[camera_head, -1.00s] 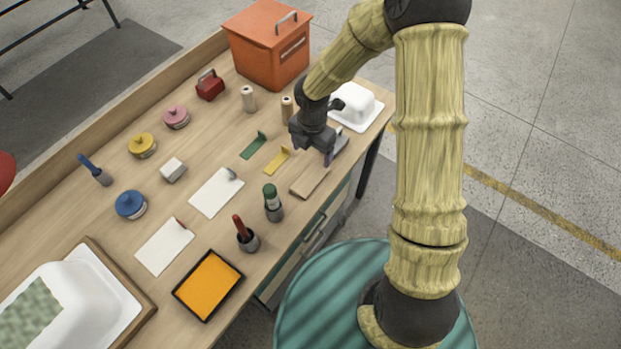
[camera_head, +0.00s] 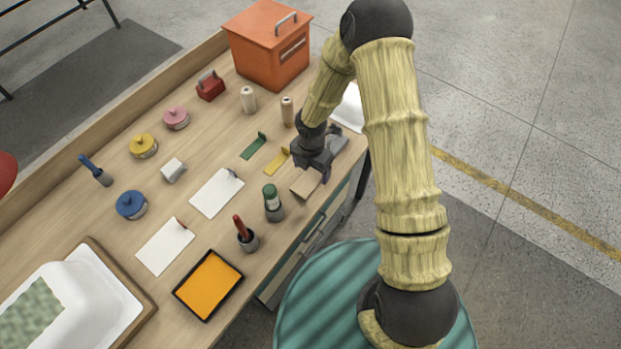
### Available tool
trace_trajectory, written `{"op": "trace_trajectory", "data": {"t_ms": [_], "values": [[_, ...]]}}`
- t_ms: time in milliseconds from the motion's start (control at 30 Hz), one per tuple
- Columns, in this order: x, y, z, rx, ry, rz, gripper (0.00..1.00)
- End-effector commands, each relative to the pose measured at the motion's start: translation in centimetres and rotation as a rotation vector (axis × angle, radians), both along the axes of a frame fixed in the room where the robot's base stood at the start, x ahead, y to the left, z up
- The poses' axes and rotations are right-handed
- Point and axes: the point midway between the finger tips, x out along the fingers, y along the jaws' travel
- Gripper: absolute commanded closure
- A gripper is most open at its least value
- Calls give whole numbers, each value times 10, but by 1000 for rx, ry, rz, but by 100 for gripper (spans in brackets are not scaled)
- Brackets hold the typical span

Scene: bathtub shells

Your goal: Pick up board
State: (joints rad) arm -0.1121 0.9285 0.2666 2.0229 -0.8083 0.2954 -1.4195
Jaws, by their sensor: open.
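A small light-brown wooden board (camera_head: 305,183) lies flat near the front edge of the workbench, at the middle of the view. My gripper (camera_head: 313,168) is open and low over the far end of the board, hiding that part. I cannot tell whether its fingers are around the board or still above it.
A yellow scraper (camera_head: 275,161) lies just left of my gripper, and a green one (camera_head: 253,146) lies beyond it. A green-capped bottle (camera_head: 272,202) stands near the board. A white tub model (camera_head: 349,108) is partly hidden behind my arm. An orange box (camera_head: 268,48) stands farther back.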

Motion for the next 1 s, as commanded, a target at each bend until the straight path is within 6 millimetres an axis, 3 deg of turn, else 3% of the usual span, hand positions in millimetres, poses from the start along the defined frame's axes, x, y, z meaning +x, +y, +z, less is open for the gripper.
{"op": "trace_trajectory", "data": {"t_ms": [300, 867, 1000], "values": [[0, 2, -38, -2, 1, 0, 20], [1, 2, -39, -1, 1, -1, 20], [1, 2, -39, -1, 1, -1, 48]]}}
